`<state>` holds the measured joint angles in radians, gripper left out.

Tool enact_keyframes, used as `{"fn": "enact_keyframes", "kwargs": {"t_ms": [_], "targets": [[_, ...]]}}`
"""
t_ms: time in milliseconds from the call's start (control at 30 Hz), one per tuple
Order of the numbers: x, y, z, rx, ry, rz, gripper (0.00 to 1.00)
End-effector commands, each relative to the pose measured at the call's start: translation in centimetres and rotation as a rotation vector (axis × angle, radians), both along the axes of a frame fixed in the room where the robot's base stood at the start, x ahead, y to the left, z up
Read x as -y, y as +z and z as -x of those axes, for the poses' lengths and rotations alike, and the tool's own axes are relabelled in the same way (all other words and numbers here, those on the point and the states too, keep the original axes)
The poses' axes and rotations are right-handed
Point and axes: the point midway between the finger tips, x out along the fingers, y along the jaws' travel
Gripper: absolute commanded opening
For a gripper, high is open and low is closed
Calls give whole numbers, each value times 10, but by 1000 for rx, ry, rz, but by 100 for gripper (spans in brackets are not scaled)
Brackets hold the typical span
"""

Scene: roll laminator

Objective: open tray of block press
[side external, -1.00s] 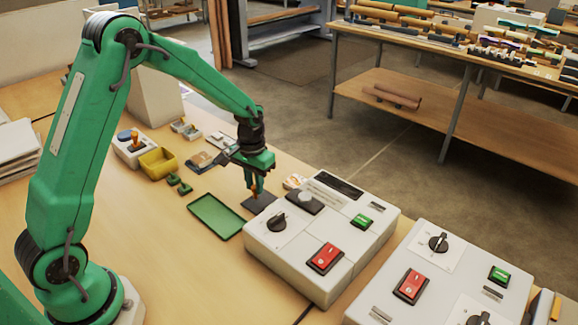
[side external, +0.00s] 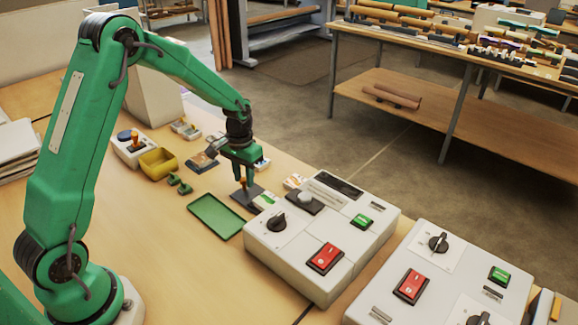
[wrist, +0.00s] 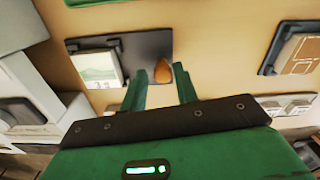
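The block press is most likely the white machine (side external: 290,265) with red and green switches; its edge shows at the left of the wrist view (wrist: 45,85). A flat dark tray (side external: 241,198) sticks out from its far-left side, and it also shows in the wrist view (wrist: 145,43). A white block with a green picture (wrist: 97,68) lies on the tray at the machine side. An orange knob (wrist: 163,70) stands on the tray's outer part. My gripper (side external: 243,181) is low over the tray, its fingers apart on either side of the knob, with gaps visible.
A green shallow tray (side external: 215,216) lies close by on the bench. A yellow bin (side external: 158,163), small green parts (side external: 179,184) and a dark tray with a card (side external: 200,162) lie farther left. A second white control box (side external: 440,275) stands at the right. The front bench is clear.

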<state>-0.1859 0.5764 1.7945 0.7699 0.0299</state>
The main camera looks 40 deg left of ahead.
Motion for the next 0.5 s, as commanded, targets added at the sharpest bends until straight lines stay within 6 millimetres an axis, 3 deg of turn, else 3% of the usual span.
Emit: {"fn": "enact_keyframes", "kwargs": {"t_ms": [233, 500], "targets": [[0, 14, 0, 2, 0, 0, 30], [0, 49, -1, 5, 0, -1, 30]]}}
